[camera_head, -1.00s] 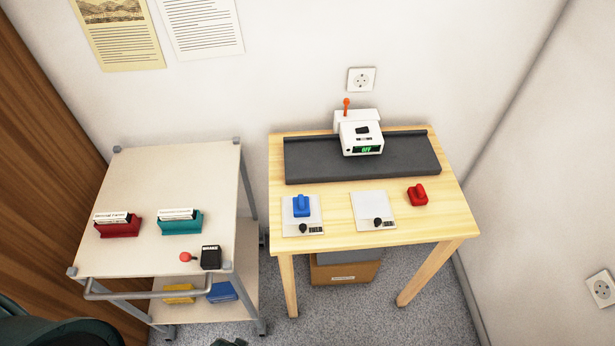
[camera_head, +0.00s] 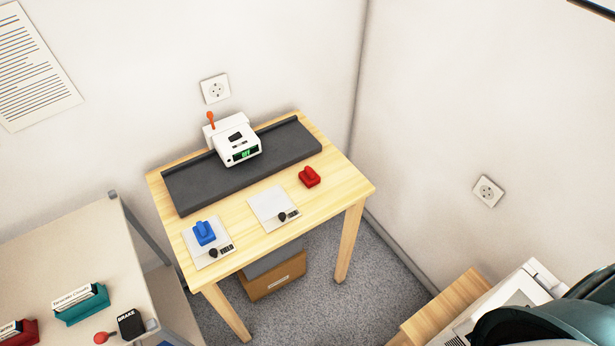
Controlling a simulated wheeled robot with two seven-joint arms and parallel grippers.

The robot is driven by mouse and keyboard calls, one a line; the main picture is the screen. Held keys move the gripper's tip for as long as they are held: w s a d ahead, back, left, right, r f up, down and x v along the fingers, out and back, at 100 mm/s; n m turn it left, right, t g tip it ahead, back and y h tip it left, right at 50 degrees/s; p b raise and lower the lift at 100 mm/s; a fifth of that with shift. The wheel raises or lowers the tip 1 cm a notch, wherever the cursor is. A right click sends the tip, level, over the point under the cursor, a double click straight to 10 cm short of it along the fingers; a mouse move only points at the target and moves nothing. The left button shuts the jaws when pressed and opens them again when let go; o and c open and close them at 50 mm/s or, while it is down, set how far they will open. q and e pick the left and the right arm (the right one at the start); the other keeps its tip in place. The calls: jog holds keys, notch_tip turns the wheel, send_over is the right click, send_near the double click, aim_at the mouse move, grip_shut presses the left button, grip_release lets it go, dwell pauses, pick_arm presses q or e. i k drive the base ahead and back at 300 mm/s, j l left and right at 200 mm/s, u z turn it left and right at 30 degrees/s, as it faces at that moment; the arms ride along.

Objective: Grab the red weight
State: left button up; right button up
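The red weight (camera_head: 309,176) is a small red block with a raised grip. It sits on the right part of the wooden table (camera_head: 345,186), to the right of an empty white scale (camera_head: 268,207). A similar blue weight (camera_head: 204,233) stands on another white scale (camera_head: 221,255) at the table's left front. Neither of my grippers is in view. A dark teal rounded shape at the lower right is probably part of my own body.
A white device with a green display (camera_head: 236,143) stands on a dark grey mat (camera_head: 186,190) at the table's back. A cart (camera_head: 50,250) with card holders is at left. A cardboard box (camera_head: 275,281) is under the table. Another wooden surface (camera_head: 447,310) with a white machine is lower right.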

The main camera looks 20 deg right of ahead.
aim_at(310, 179)
jog(key=z, duration=1.7)
jog(key=k+l, duration=0.25)
jog(key=k, duration=0.15)
jog(key=k+l, duration=0.2)
jog(key=k, duration=0.2)
